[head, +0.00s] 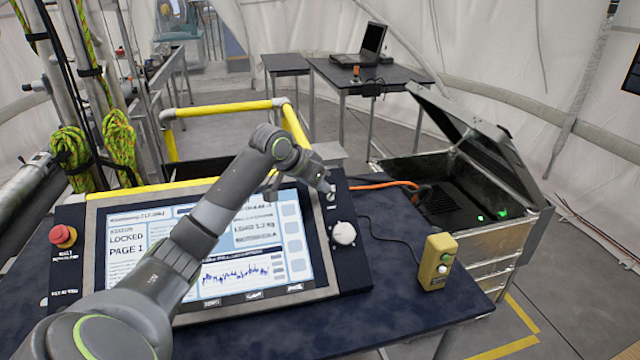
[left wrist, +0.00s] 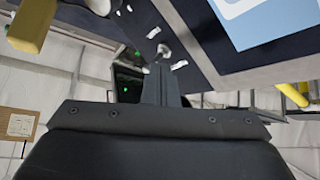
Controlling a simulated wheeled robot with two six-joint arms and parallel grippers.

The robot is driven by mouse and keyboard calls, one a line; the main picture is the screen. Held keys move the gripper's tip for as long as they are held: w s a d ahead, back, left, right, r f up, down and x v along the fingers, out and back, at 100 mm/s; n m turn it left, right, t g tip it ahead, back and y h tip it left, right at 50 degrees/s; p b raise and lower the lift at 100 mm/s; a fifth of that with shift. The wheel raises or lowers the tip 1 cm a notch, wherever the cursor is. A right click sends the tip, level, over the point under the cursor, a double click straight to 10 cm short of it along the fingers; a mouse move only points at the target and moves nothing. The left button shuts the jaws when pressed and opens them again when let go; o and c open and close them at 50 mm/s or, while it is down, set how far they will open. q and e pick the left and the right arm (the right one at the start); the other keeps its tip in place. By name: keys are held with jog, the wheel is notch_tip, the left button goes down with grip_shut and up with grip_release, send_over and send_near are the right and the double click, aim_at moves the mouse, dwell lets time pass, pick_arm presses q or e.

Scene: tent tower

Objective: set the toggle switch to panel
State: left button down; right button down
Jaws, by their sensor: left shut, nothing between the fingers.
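The console panel (head: 328,264) is dark, with a large lit screen (head: 250,240) reading LOCKED and PAGE 1. The toggle switch is a small silver lever (left wrist: 164,50) on the panel, between two white labels in the left wrist view; which way it leans I cannot tell. My left gripper (head: 329,188) is at the panel's upper right, over the toggle, and mostly hides it in the head view. Its fingers (left wrist: 161,84) are shut and empty, tips close to the lever; contact is unclear. My right gripper is not in view.
A white knob (head: 344,233) sits below the toggle. A red button (head: 63,236) is at the panel's left. A yellow button box (head: 438,262) stands on the dark table at right. An open metal case (head: 500,245) is beyond. Yellow rails (head: 222,108) stand behind.

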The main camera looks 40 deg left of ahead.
pick_arm(q)
jog(key=shift+s+d+f+m+t+y, duration=0.2)
jog(key=shift+d+m+t+y, duration=0.1)
jog(key=shift+t+y, duration=0.15)
jog(key=shift+s+d+f+m+t+y, duration=0.2)
jog(key=shift+m+t+y, duration=0.15)
jog(key=shift+t, duration=0.2)
jog(key=shift+w+r, duration=0.1)
jog(key=shift+a, duration=0.1)
jog(key=shift+w+a, duration=0.5)
jog(key=shift+a, duration=0.05)
